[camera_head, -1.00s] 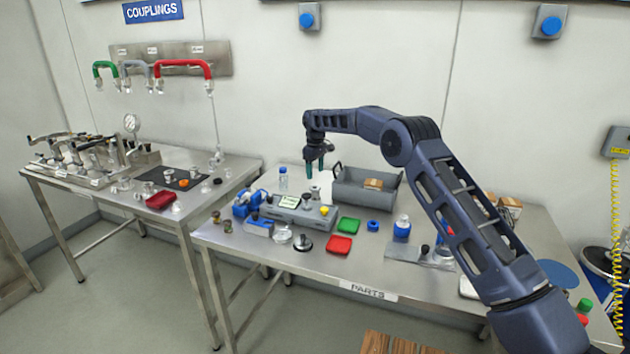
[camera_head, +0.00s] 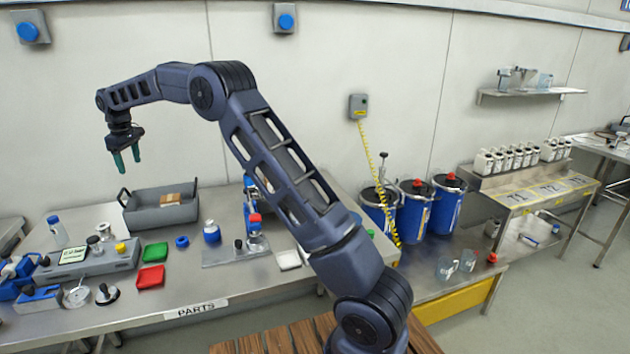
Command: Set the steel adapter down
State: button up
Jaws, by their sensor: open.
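My gripper (camera_head: 128,167) is open, its two green fingers pointing down above the left end of the grey tray (camera_head: 150,217). Nothing shows between the fingers. I cannot tell for certain which thing is the steel adapter. Small steel-coloured fittings (camera_head: 103,231) stand on the grey instrument block (camera_head: 85,260) at the left of the parts table (camera_head: 225,285), below and to the left of my gripper.
A brown box (camera_head: 171,199) lies in the tray. Blue drums (camera_head: 413,208) stand at right. Bare tabletop lies along the front edge.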

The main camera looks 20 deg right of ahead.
jog(key=s+d+r+m+t, duration=0.15)
jog(key=s+d+r, duration=0.35)
jog(key=d, duration=0.7)
jog(key=s+d+r+m, duration=0.3)
jog(key=s+d+r, duration=0.25)
jog(key=d, duration=0.75)
jog(key=s+d+r+m+t, duration=0.15)
jog(key=s+d+r, duration=0.4)
jog(key=d, duration=0.65)
jog(key=s+d+f+m, duration=0.3)
jog(key=s+d+m, duration=0.1)
jog(key=s+d, duration=0.95)
jog(key=s+d+f+m, duration=0.1)
jog(key=s+d+f, duration=0.1)
jog(key=s+f, duration=0.2)
jog(key=s+d+f+m+t, duration=0.1)
jog(key=s+d+f+m, duration=0.1)
jog(key=s, duration=0.9)
notch_tip(320, 180, down, 3)
jog(key=shift+s+d+r, duration=0.2)
jog(key=shift+d, duration=0.3)
